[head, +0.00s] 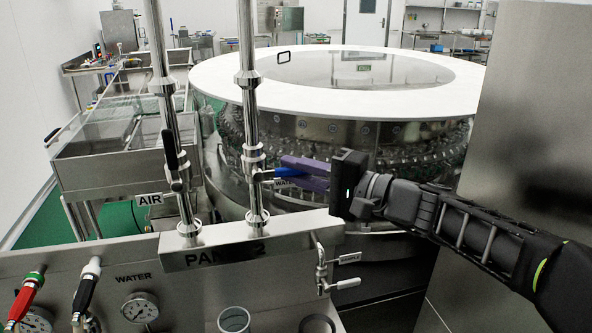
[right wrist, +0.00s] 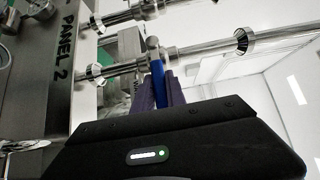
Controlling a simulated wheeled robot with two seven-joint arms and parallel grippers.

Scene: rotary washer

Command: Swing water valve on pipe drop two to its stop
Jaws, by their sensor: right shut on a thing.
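The second pipe drop (head: 249,120) is an upright steel pipe rising from the ledge marked PANEL 2. Its water valve (head: 255,174) sits low on the pipe, and its blue lever (head: 288,172) points out to the right, across the pipe. A WATER label is partly hidden below it. My right gripper (head: 292,173) has purple fingers on both sides of the blue lever and is shut on it. In the right wrist view the blue lever (right wrist: 158,82) stands between the purple fingers, by the valve body. My left gripper is not in view.
The air pipe (head: 165,90) with a black lever (head: 170,150) stands to the left. The large round washer (head: 330,80) is close behind. A sample tap (head: 322,270) juts from the panel below my right gripper. A steel cabinet (head: 530,110) stands at right.

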